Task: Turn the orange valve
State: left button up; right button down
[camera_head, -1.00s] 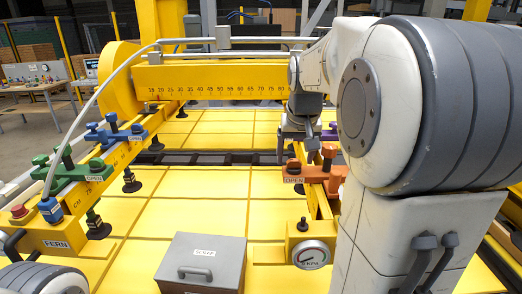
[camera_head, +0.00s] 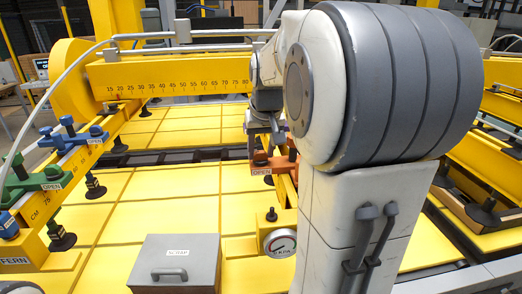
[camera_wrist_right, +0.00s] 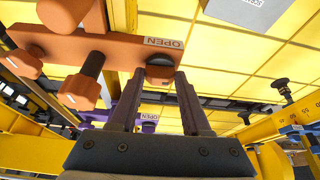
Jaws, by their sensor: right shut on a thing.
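The orange valve (camera_head: 272,163) sits on the yellow beam at centre right, with an OPEN label on its left end. My right gripper (camera_head: 272,138) reaches down to it from behind and is partly hidden by my right arm. In the right wrist view, the orange valve (camera_wrist_right: 100,45) lies across the upper left, with several orange knobs. There my right gripper (camera_wrist_right: 160,78) has its fingers on both sides of a dark round part at the labelled end. How firmly the fingertips touch is hard to see. My left gripper is out of view.
A green valve (camera_head: 38,183) and a blue valve (camera_head: 72,138) stand on the left beam. A purple valve (camera_wrist_right: 130,115) lies behind my fingers in the wrist view. A grey SCRAP box (camera_head: 175,272) and a pressure gauge (camera_head: 279,243) are in front. Yellow panels lie below.

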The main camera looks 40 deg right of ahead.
jog(key=n, duration=0.1)
jog(key=n+y+b, duration=0.1)
jog(key=n, duration=0.1)
jog(key=n+y, duration=0.1)
jog(key=n, duration=0.1)
jog(key=shift+d+t, duration=0.3)
jog(key=shift+t, duration=0.1)
jog(key=n+y+b, duration=0.1)
jog(key=n, duration=0.3)
jog(key=shift+d, duration=0.15)
jog(key=n+y, duration=0.1)
jog(key=n, duration=0.2)
jog(key=shift+w+d+n+g+y, duration=0.1)
jog(key=shift+n+g+y, duration=0.3)
jog(key=shift+w+d+n+g+y+p, duration=0.1)
jog(key=shift+n+g+y+p, duration=0.2)
jog(key=shift+n, duration=0.8)
jog(key=shift+n+g+y+p, duration=0.2)
jog(key=shift+n+g, duration=0.1)
jog(key=shift+n, duration=0.8)
jog(key=shift+c, duration=1.8)
grip_release()
jog(key=shift+r, duration=0.1)
